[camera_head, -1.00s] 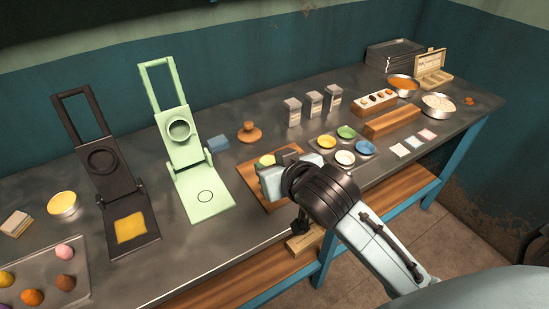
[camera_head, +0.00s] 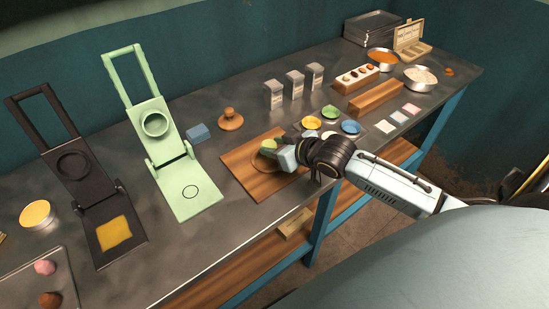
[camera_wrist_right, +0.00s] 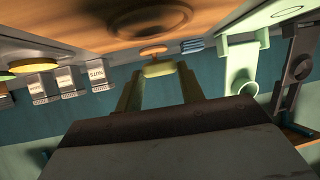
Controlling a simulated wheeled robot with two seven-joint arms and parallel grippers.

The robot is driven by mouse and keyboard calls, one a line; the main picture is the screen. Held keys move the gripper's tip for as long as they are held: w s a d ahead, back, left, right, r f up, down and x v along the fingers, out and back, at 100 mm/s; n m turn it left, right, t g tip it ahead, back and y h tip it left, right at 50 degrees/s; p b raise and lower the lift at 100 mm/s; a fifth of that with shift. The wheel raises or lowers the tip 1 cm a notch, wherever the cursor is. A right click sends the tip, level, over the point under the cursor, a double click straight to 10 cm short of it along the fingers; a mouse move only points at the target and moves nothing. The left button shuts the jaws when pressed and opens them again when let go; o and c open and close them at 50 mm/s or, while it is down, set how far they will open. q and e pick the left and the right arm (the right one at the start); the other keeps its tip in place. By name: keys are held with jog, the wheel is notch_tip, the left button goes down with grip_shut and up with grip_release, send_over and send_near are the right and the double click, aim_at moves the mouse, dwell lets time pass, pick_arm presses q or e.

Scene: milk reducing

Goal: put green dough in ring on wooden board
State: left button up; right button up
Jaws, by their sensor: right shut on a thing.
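The wooden board (camera_head: 240,165) lies on the metal table right of the light green press. A ring marking on it shows partly in the head view and as a dark ring (camera_wrist_right: 148,20) in the wrist view. My right gripper (camera_head: 274,151) is shut on the green dough (camera_head: 267,145) over the board. In the wrist view the yellow-green dough (camera_wrist_right: 160,69) sits between the tips of the two fingers, with the board's surface beyond. The arm hides part of the ring, and I cannot tell the exact gap between dough and board. My left gripper is not in view.
The light green press (camera_head: 190,191) and black press (camera_head: 112,235) stand open at left.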

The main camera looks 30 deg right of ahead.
jog(key=shift+f, duration=0.75)
notch_tip(320, 180, down, 2)
jog(key=shift+f+b, duration=0.25)
jog(key=shift+b, duration=0.1)
jog(key=shift+f, duration=0.15)
jog(key=o, duration=1)
jog(key=shift+f, duration=0.1)
jog(key=shift+o, duration=0.2)
jog(key=shift+r, duration=0.2)
pick_arm(q)
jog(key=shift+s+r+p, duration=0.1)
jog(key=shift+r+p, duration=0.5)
jog(key=shift+p, duration=0.4)
pick_arm(e)
jog(key=v, duration=1.2)
jog(key=shift+f, duration=0.1)
